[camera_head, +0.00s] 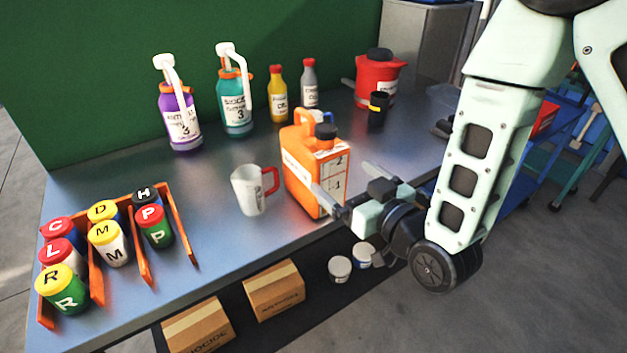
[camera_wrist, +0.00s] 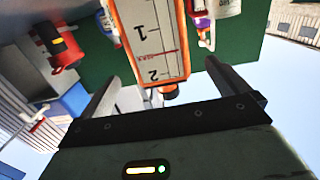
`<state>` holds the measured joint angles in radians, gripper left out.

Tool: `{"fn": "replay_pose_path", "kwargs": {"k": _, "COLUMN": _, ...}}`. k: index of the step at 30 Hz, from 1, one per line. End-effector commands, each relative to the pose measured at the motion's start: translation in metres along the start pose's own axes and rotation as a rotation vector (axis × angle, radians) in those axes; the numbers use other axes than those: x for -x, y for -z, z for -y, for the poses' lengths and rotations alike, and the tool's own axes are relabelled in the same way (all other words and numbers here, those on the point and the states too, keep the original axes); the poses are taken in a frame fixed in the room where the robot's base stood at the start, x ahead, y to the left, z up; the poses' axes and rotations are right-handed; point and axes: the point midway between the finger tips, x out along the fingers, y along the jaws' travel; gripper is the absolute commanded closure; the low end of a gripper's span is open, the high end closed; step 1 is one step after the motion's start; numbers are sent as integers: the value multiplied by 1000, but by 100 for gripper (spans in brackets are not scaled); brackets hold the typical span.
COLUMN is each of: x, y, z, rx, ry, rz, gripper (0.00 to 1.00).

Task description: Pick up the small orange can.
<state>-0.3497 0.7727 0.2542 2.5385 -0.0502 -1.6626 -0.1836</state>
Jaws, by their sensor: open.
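The small orange can (camera_head: 302,182) stands upright near the front edge of the metal table, with a handle on top, a dark cap and a white scale label. Its labelled face fills the upper middle of the wrist view (camera_wrist: 150,40), where it appears upside down. My gripper (camera_head: 340,177) is open and empty at the can's front right, pointing at the label. In the wrist view the can shows between the two spread fingers (camera_wrist: 162,72), beyond their tips. One finger overlaps the can's lower right side in the head view; I cannot tell whether it touches.
A white measuring jug (camera_head: 249,190) with a red handle stands close left of the can. Purple (camera_head: 181,120) and teal (camera_head: 235,105) pump bottles, smaller bottles and a red can (camera_head: 378,78) stand behind. An orange rack (camera_head: 181,226) holds several jars at left.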

Motion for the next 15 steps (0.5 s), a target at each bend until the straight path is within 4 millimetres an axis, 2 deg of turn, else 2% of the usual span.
{"fn": "replay_pose_path", "kwargs": {"k": 1, "x": -12, "y": 1, "z": 0, "rx": 0, "ry": -1, "rz": -8, "gripper": 0}}
{"fn": "replay_pose_path", "kwargs": {"k": 3, "x": -23, "y": 4, "z": 0, "rx": 0, "ry": -1, "rz": -4, "gripper": 0}}
{"fn": "replay_pose_path", "kwargs": {"k": 11, "x": -43, "y": 3, "z": 0, "rx": 0, "ry": 1, "rz": -1, "gripper": 0}}
{"fn": "replay_pose_path", "kwargs": {"k": 15, "x": -61, "y": 7, "z": 0, "rx": 0, "ry": 0, "rz": -3, "gripper": 0}}
